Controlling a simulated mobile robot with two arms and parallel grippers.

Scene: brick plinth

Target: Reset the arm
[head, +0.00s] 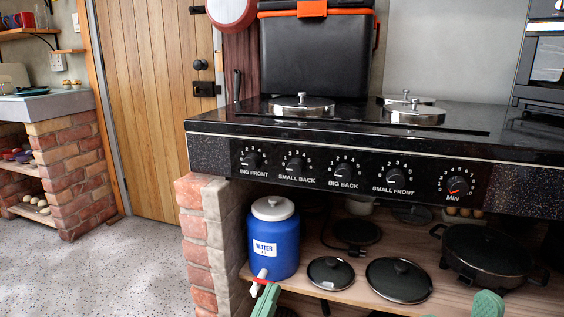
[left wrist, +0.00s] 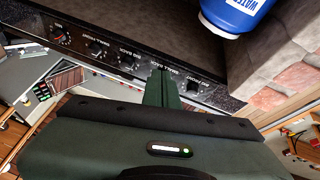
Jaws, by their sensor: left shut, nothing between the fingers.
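My left gripper (head: 266,299) is at the bottom of the head view, in front of the shelf's front edge and just below the white tap of the blue water jug. In the left wrist view its green fingers (left wrist: 164,88) are shut together with nothing between them. They show in front of the black knob panel (left wrist: 130,62), which appears upside down. A rounded green part of mine (head: 487,304) shows at the bottom right of the head view. It seems to belong to my right arm, and its jaws cannot be made out.
The stove counter (head: 330,118) with several knobs overhangs a wooden shelf (head: 325,262). The blue water jug (head: 272,240), black lids (head: 398,280) and a black pan (head: 485,255) stand on it. A brick pillar (head: 205,240) is at left. The floor (head: 130,270) beyond is clear.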

